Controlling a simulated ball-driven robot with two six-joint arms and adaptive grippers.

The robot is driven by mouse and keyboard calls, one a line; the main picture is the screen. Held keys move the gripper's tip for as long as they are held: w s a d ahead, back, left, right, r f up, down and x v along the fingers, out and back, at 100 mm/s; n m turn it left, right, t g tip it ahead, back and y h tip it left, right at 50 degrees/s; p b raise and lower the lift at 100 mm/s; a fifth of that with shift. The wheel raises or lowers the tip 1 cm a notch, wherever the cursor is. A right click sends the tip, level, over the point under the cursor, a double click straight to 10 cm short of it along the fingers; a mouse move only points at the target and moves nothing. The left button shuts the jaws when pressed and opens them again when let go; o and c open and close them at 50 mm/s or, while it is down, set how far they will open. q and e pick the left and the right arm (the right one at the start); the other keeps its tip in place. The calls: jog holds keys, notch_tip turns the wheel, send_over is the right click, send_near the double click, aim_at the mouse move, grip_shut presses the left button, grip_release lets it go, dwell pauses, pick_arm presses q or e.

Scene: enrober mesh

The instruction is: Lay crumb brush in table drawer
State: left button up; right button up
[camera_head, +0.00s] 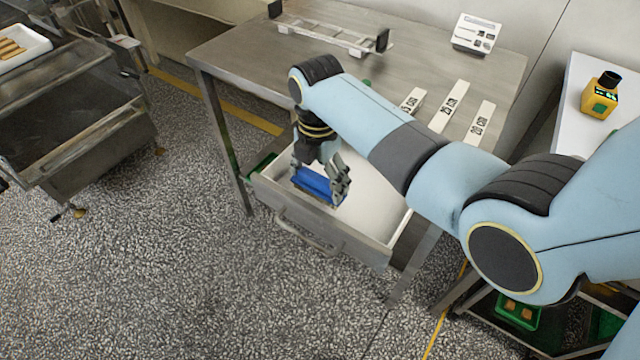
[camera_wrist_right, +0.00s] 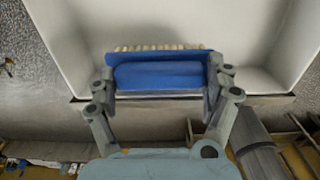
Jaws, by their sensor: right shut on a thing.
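The crumb brush is a blue block (camera_head: 318,185) with pale bristles along one edge in the right wrist view (camera_wrist_right: 160,75). My right gripper (camera_head: 322,180) is shut on it, with one finger at each end of the block. The table drawer (camera_head: 372,205) is pulled out, white inside and empty elsewhere. The brush is over or inside the left part of the drawer; I cannot tell whether it touches the floor of the drawer. My left gripper is not in view.
The steel table (camera_head: 240,58) above the drawer carries a rack (camera_head: 330,36), several labelled white strips (camera_head: 450,105) and a white card (camera_head: 477,33). A yellow bottle (camera_head: 600,97) stands on a side surface at right. A steel machine (camera_head: 75,110) is at left. Floor in front is clear.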

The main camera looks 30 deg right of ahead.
aim_at(318, 189)
notch_tip(318, 189, down, 3)
jog(key=shift+r, duration=0.1)
jog(key=shift+f, duration=0.3)
jog(key=o, duration=0.8)
jog(key=shift+f, duration=0.1)
jog(key=shift+c, duration=0.2)
jog(key=shift+o, duration=1.4)
jog(key=shift+s, duration=0.1)
notch_tip(318, 189, up, 12)
jog(key=shift+r+p, duration=0.15)
jog(key=shift+p, duration=0.35)
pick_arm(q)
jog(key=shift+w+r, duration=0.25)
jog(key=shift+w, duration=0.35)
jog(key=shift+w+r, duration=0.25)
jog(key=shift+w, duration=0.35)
